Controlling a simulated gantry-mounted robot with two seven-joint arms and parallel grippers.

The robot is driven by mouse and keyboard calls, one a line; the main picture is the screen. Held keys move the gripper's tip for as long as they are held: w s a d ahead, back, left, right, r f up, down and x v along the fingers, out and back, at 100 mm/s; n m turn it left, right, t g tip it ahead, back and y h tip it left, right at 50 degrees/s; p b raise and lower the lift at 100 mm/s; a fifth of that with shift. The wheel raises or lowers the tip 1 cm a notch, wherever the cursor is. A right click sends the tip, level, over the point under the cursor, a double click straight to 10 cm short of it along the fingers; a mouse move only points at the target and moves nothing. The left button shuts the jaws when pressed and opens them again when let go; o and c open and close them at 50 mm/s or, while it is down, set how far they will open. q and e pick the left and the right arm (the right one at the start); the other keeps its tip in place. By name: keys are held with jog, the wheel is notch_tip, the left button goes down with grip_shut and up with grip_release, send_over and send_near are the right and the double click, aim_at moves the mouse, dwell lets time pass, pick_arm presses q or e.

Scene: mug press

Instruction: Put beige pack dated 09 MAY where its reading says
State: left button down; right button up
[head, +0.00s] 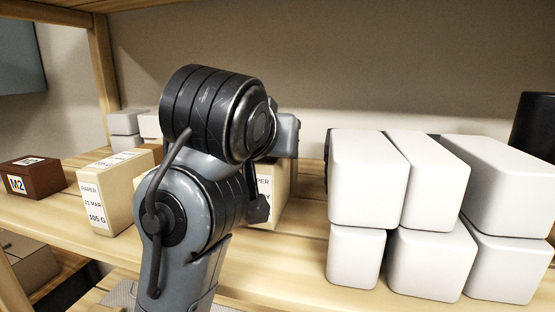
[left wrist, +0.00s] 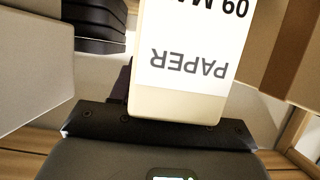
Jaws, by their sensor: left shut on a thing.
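The beige pack (head: 272,190) stands behind my left arm in the head view, mostly hidden; only part of its label shows there. In the left wrist view the pack (left wrist: 180,105) fills the top middle, its white label upside down, reading PAPER and a cut-off 09 MA. My left gripper (head: 260,207) is shut on this pack; its fingers are largely hidden. A small display with green marks (left wrist: 172,178) is cut off at the bottom of the wrist view, and I cannot read it. My right gripper is not in view.
Another beige pack (head: 104,205), labelled PAPER 21 MAR 105 G, stands left on the wooden shelf (head: 290,270). A dark brown box (head: 33,178) marked M2 is at far left. Several white boxes (head: 368,180) are stacked two high on the right. More white boxes (head: 124,122) stand behind.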

pick_arm(q)
jog(key=shift+f, duration=0.3)
jog(key=c, duration=1)
grip_release()
jog(key=shift+f, duration=0.2)
jog(key=o, duration=0.5)
jog(key=shift+r, duration=0.1)
